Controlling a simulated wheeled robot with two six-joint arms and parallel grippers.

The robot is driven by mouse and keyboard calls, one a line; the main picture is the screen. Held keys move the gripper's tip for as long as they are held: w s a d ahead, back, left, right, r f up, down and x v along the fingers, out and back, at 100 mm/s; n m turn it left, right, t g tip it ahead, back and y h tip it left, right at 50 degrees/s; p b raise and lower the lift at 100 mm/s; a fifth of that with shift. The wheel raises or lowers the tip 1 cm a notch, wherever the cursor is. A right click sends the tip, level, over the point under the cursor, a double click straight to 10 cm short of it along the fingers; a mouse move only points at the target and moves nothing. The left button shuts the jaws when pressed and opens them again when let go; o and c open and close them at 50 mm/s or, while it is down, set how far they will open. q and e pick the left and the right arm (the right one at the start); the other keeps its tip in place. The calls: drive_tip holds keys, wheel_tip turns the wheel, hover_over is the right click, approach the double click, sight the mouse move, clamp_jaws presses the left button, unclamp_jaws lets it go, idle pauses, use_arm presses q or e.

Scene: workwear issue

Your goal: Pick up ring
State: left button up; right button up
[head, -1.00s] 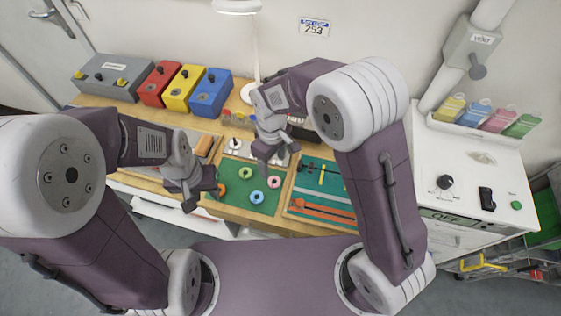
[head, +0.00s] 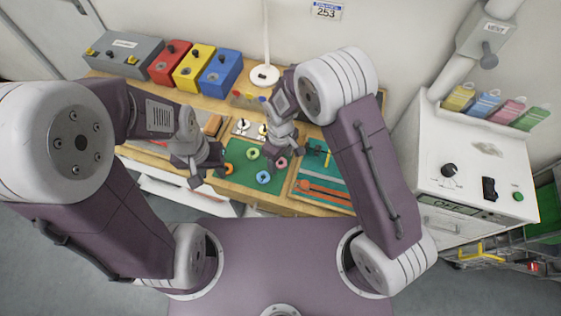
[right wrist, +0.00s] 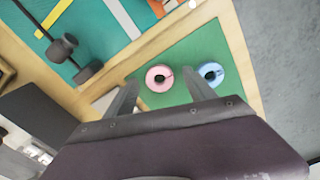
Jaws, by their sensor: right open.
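Several small rings lie on a green mat (head: 240,181) on the workbench. In the head view a green ring (head: 252,154) and a blue ring (head: 263,177) show clearly. A pink ring (head: 281,162) is close to my right gripper (head: 286,153). The right wrist view shows the pink ring (right wrist: 159,77) between the spread fingers of my right gripper (right wrist: 163,92), with no contact visible. The blue ring (right wrist: 211,74) lies to its right, past one fingertip. An orange ring (head: 227,168) is partly hidden by my left gripper (head: 208,173), which is open and empty.
A teal board (head: 332,172) with tools and strips lies right of the mat. Red (head: 168,62), yellow (head: 193,67) and blue (head: 219,73) boxes stand at the back left. A lamp base (head: 264,76) is behind. A white cabinet (head: 463,170) stands at the right.

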clamp_jaws()
drive_tip(key=shift+r, duration=0.65)
wheel_tip(320, 180, up, 3)
drive_tip(key=shift+r+b, duration=0.1)
drive_tip(key=shift+b, duration=0.2)
drive_tip(key=s+d+r, duration=0.2)
drive_tip(key=s, duration=0.1)
drive_tip(key=s+d+r, duration=0.2)
drive_tip(key=s+d, duration=0.1)
drive_tip(key=s+d+r+b, duration=0.1)
drive_tip(key=s+d+r, duration=0.1)
drive_tip(key=s, duration=0.1)
drive_tip(key=shift+d+r, duration=0.3)
